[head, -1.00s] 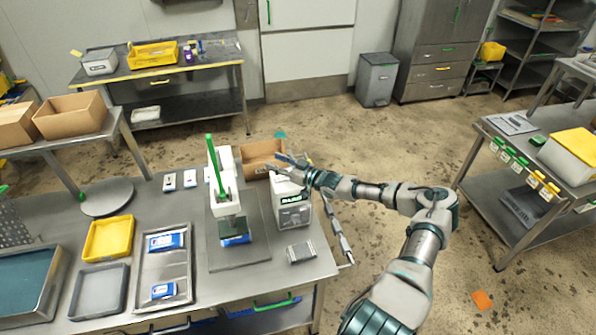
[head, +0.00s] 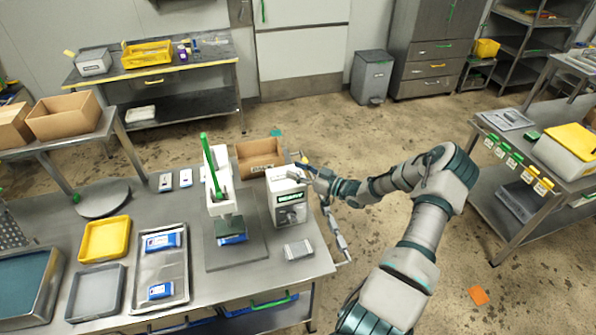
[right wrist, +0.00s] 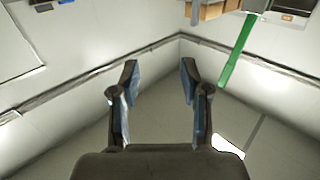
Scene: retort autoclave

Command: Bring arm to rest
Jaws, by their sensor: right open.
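My right arm (head: 415,245) comes in from the lower right of the head view, with its elbow raised and its forearm reaching left. My right gripper (head: 303,168) is beside the top of the white boxy machine on the near table, partly overlapping it in the picture. I cannot tell whether they touch. In the right wrist view the two fingers of the right gripper (right wrist: 158,80) stand well apart with nothing between them. My left gripper does not show.
The white machine (head: 288,203) stands at the right of the near table. Left of it is a press with a green lever (head: 210,160). A cardboard box (head: 259,158) sits behind. Floor is open right of the table, up to a side table (head: 512,205).

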